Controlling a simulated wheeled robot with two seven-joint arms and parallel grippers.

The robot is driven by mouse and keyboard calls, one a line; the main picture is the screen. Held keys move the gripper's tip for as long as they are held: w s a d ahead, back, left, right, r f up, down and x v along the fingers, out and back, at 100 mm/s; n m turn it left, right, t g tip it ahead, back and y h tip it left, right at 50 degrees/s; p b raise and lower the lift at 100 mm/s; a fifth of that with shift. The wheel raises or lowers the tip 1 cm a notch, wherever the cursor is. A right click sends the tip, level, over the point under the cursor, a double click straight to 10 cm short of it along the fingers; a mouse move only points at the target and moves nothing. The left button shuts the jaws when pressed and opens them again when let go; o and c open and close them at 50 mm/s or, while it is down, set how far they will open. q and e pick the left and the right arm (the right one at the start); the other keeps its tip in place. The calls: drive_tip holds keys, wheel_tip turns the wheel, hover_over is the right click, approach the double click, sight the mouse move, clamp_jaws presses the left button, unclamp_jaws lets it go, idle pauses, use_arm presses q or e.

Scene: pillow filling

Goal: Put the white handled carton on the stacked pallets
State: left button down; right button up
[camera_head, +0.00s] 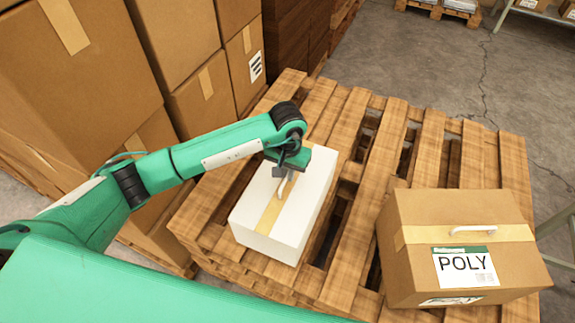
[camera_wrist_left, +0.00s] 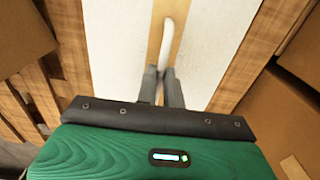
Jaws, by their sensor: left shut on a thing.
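The white handled carton (camera_head: 284,218) is at the left part of the stacked pallets (camera_head: 349,130) in the head view, upright, with a tan tape strip along its top. I cannot tell whether its base touches the slats. My left gripper (camera_head: 286,182) is above the carton's top, shut on its white handle (camera_head: 291,186). In the left wrist view the two fingers (camera_wrist_left: 160,84) close around the handle (camera_wrist_left: 169,38), with the carton top (camera_wrist_left: 115,40) beneath. The gripper partly hides the carton's far end. My right gripper is not in view.
A brown carton labelled POLY (camera_head: 460,225), with a white handle, stands on the right part of the pallets. Tall stacked cardboard boxes (camera_head: 75,75) line the left side, close to my left arm. Bare slats lie between the two cartons and behind them.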

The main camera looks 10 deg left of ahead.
sight(287, 184)
use_arm(q)
wheel_tip(287, 184, down, 3)
drive_tip(key=shift+f, duration=0.25)
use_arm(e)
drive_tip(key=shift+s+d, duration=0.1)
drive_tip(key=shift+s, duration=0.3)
use_arm(q)
drive_tip(key=shift+f, duration=0.1)
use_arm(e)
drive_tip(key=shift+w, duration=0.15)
use_arm(q)
drive_tip(key=c, duration=1.5)
unclamp_jaws()
drive_tip(key=shift+c, duration=0.2)
drive_tip(key=shift+s, duration=0.1)
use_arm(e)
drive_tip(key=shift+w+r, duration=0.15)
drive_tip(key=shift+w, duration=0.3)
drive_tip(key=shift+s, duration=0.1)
